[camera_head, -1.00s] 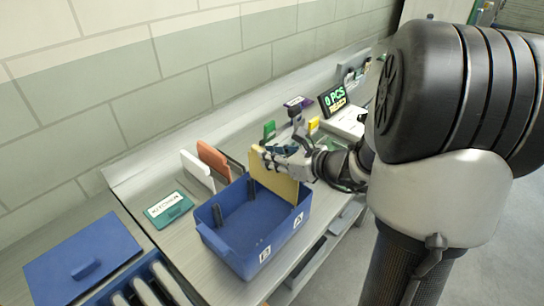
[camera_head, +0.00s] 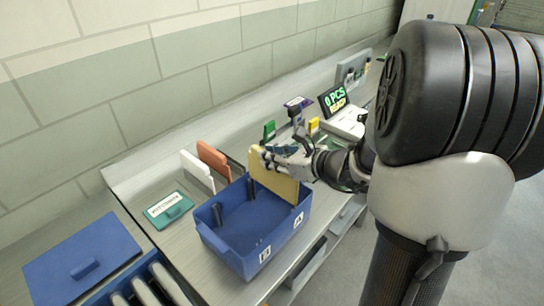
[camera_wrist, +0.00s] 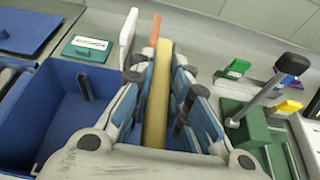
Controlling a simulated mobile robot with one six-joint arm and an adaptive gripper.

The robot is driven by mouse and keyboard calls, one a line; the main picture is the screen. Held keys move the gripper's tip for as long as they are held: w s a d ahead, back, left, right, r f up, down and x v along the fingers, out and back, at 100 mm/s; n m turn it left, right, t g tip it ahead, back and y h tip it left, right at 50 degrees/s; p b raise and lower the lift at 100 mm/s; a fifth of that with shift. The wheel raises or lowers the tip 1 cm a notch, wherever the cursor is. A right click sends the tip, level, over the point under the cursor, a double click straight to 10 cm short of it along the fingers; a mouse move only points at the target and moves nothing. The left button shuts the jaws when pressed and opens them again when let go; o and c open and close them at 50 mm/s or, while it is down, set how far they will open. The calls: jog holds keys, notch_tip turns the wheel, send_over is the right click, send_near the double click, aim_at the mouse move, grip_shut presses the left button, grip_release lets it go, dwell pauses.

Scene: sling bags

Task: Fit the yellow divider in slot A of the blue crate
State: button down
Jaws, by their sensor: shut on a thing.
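The blue crate (camera_head: 238,262) stands on the bench with its top open and labels A and B on its front wall. The yellow divider (camera_head: 275,182) is upright at the crate's right end, by the A label; whether its edges sit in the slot I cannot tell. My gripper (camera_head: 268,153) is shut on the divider's upper edge from the right. In the wrist view, the divider (camera_wrist: 157,95) stands between my fingers (camera_wrist: 158,85), and the crate (camera_wrist: 60,112) lies to the left. The divider's lower edge is hidden.
White (camera_head: 197,170) and orange (camera_head: 213,160) panels stand behind the crate. A teal labelled plate (camera_head: 168,208) and a blue lid (camera_head: 83,262) lie to the left. A green device with a black-knobbed lever (camera_wrist: 290,64) is close to my gripper's right. A display (camera_head: 335,98) stands farther back.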

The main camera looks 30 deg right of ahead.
jog(key=b, duration=0.5)
send_over(273, 191)
jog(key=shift+w+f, duration=0.2)
jog(key=shift+f, duration=1.25)
jog(key=shift+w+f, duration=0.2)
jog(key=shift+f, duration=3.9)
jog(key=c, duration=1.4)
grip_release()
jog(key=shift+c, duration=0.2)
jog(key=shift+s+d, duration=0.1)
jog(key=v, duration=1.2)
